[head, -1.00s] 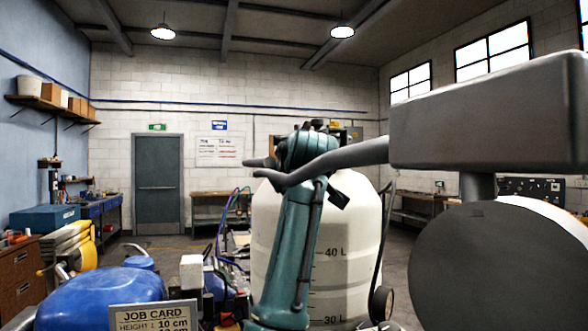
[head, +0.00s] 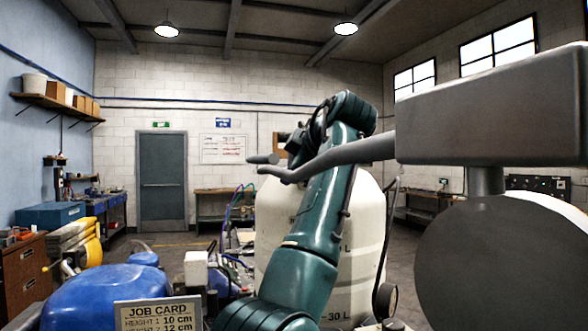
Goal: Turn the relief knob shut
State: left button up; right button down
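I cannot make out the relief knob in the head view. The line striper's grey handlebar (head: 345,154) crosses the middle, with a grey box (head: 490,112) at its right end and a large dark round part (head: 500,265) below. One of my teal arms (head: 322,215) rises from the bottom centre and bends at the top behind the handlebar. Its far end is hidden, so its gripper does not show. My other arm and gripper are not in view.
A white tank (head: 367,235) with litre marks stands behind my arm. A blue rounded cover (head: 100,300) and a job card (head: 158,315) are at the lower left. A grey door (head: 162,180) and workbenches line the back; some floor between is clear.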

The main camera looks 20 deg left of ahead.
pick_arm(q)
jog(key=shift+r, duration=0.15)
dwell(0.3)
jog(key=o, duration=1)
jog(key=b+v, duration=0.2)
jog(key=v, duration=1.1)
